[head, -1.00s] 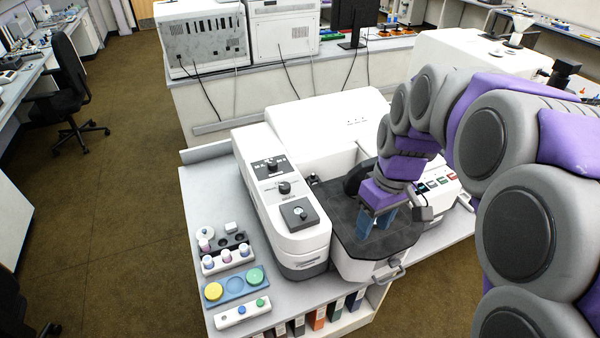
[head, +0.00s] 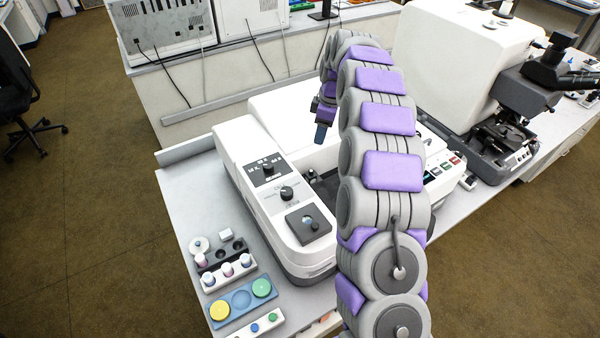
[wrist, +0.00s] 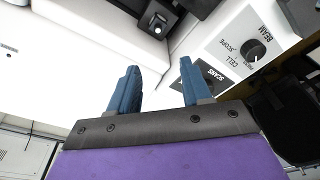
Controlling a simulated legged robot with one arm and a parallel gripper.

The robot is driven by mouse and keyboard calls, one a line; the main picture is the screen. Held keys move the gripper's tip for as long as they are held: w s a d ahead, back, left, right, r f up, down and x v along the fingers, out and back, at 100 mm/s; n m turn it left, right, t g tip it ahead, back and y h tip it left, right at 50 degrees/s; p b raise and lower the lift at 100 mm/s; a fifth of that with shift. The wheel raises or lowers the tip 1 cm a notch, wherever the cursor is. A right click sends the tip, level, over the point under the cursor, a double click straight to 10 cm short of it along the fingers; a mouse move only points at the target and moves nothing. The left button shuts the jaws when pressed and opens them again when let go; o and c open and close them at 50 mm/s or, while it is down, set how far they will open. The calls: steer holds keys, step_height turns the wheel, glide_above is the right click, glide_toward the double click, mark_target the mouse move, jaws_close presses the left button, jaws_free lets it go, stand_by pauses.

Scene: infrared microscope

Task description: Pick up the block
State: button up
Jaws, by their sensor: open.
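My gripper (head: 322,131) is raised above the white instrument (head: 262,185), its blue fingers pointing down. In the wrist view the gripper (wrist: 159,64) has its two blue fingers apart with nothing between them. A dark grey square block (head: 308,224) with a pale round spot sits on the instrument's front left part, well away from the gripper. I cannot tell which is the task's block. A dark box (wrist: 157,20) with a pale round spot shows beyond the fingers in the wrist view.
A white rack with vials (head: 228,271), a blue tray with yellow and green lids (head: 238,300) and a white strip with coloured buttons (head: 256,328) stand on the counter (head: 183,208). A microscope (head: 510,115) stands at right. My arm hides the instrument's front right.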

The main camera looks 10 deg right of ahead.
steer(key=b, duration=0.2)
glide_above(312, 170)
steer(key=f, duration=1.2)
steer(key=shift+s+d, duration=0.2)
steer(key=shift+s, duration=0.1)
steer(key=shift+d+f, duration=0.1)
steer(key=shift+f, duration=0.35)
steer(key=f, duration=0.4)
steer(key=shift+w+a+f, duration=0.25)
steer(key=shift+w+a, duration=0.05)
steer(key=shift+a, duration=0.1)
steer(key=shift+s, duration=0.1)
jaws_close()
